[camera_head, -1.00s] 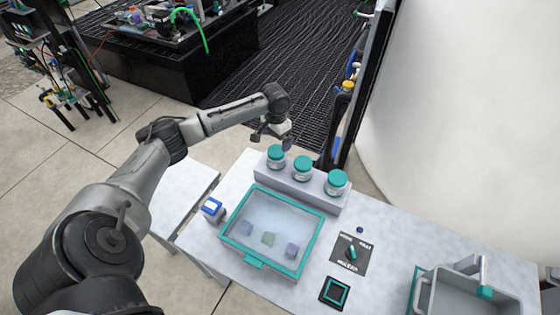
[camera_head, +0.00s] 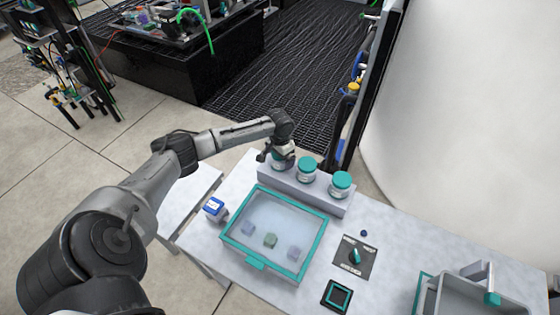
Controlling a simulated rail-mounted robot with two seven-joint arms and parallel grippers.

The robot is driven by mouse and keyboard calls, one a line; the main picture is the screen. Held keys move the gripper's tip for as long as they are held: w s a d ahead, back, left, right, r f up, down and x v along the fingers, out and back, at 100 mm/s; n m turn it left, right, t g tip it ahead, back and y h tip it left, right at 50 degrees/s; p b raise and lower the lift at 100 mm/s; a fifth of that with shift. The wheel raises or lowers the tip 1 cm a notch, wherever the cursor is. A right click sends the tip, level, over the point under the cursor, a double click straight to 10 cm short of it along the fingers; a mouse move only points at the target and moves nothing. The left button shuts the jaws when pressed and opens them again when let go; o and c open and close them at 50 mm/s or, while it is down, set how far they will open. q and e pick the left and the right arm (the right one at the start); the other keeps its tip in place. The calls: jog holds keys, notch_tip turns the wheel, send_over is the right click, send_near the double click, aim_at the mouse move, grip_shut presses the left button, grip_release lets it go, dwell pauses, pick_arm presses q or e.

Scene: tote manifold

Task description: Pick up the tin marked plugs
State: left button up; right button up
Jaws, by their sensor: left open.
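Three jars with teal lids stand in a row on a grey raised ledge (camera_head: 330,205): a left jar (camera_head: 283,163), a middle jar (camera_head: 306,168) and a right jar (camera_head: 340,185). No lettering can be read on them, so I cannot tell which is the tin marked plugs. My left gripper (camera_head: 276,156) is open and down at the left jar, hiding much of its lid. I cannot tell whether the fingers touch it. A small blue and white container (camera_head: 214,209) stands at the table's left; its marking is unreadable. My right gripper is out of view.
A teal-rimmed clear-topped case (camera_head: 230,238) with several small blocks inside lies in front of the ledge. A dial plate (camera_head: 354,257), a teal-framed square (camera_head: 337,296) and a grey bin (camera_head: 440,297) are to the right. A white curved wall (camera_head: 470,120) rises behind.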

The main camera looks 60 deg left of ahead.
pick_arm(q)
jog(key=shift+f, duration=0.2)
jog(key=c, duration=1)
jog(key=shift+r, duration=0.1)
